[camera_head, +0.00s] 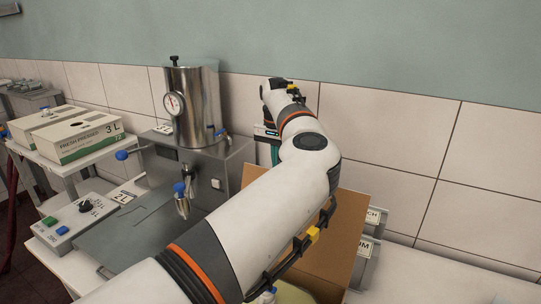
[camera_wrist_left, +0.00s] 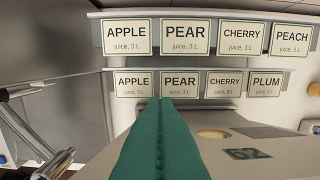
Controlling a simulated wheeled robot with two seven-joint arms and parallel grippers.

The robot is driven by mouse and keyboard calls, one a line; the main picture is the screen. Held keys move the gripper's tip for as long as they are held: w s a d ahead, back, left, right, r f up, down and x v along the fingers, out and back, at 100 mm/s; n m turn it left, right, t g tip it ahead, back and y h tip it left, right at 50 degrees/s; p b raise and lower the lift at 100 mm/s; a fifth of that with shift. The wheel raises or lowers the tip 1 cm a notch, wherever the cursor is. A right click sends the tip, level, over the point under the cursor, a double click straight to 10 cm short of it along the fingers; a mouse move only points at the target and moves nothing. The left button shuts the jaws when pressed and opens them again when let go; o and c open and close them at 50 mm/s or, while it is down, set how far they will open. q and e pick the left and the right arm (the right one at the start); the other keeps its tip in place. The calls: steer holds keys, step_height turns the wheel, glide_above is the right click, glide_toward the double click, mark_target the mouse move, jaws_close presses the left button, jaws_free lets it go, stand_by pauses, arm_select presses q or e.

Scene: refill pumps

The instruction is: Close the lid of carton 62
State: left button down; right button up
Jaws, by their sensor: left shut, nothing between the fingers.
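Carton 62 (camera_wrist_left: 285,150) shows in the left wrist view as a pale panel with a dark "62" label and a round hole, right of my fingers. In the head view, a brown cardboard carton (camera_head: 345,225) stands partly hidden behind my left arm; its number is not visible there, and I cannot tell how its lid lies. My left gripper (camera_wrist_left: 160,102) has its teal fingers shut together and empty, beside the "62" panel; contact is unclear. The teal fingers also show small beneath the wrist in the head view (camera_head: 275,154). My right gripper is out of view.
A steel tank with a gauge (camera_head: 195,100) stands on a filling machine, left of my arm. A control box (camera_head: 75,222) and a "FRESH PRESSED 3 L" carton (camera_head: 78,135) are at the left. Juice labels (camera_wrist_left: 180,37) line two rails behind my fingers.

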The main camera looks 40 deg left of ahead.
arm_select(q)
steer(key=s, duration=0.1)
steer(key=s+r+p, duration=0.1)
steer(key=s+d, duration=0.1)
steer(key=shift+s+r, duration=0.15)
steer(key=shift+r, duration=0.15)
stand_by(0.3)
